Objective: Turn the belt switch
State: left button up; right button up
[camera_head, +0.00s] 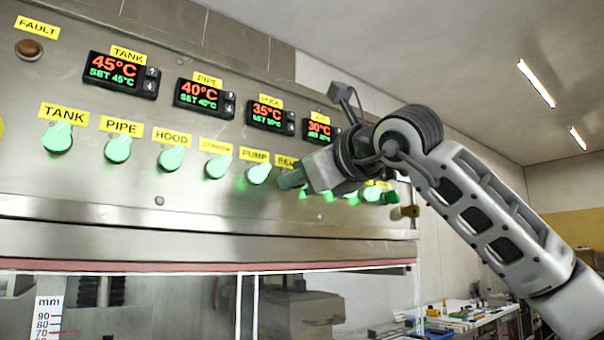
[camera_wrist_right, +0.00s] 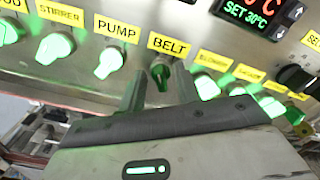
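The belt switch (camera_wrist_right: 161,74) is a dark green knob under the yellow BELT label (camera_wrist_right: 169,46) in the right wrist view. It looks unlit, while the knobs beside it glow bright green. My right gripper (camera_wrist_right: 160,75) is open, with one finger on each side of the belt switch. I cannot tell whether the fingers touch it. In the head view my right gripper (camera_head: 291,180) is at the panel below the partly covered BELT label (camera_head: 286,161), and hides the belt switch there. My left gripper is not in view.
The lit pump knob (camera_wrist_right: 109,62) is close on the left of the belt switch, and the blower knob (camera_wrist_right: 206,87) is close on the right. Temperature displays (camera_head: 201,97) line the panel above. A cluttered table (camera_head: 470,318) stands at the far right.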

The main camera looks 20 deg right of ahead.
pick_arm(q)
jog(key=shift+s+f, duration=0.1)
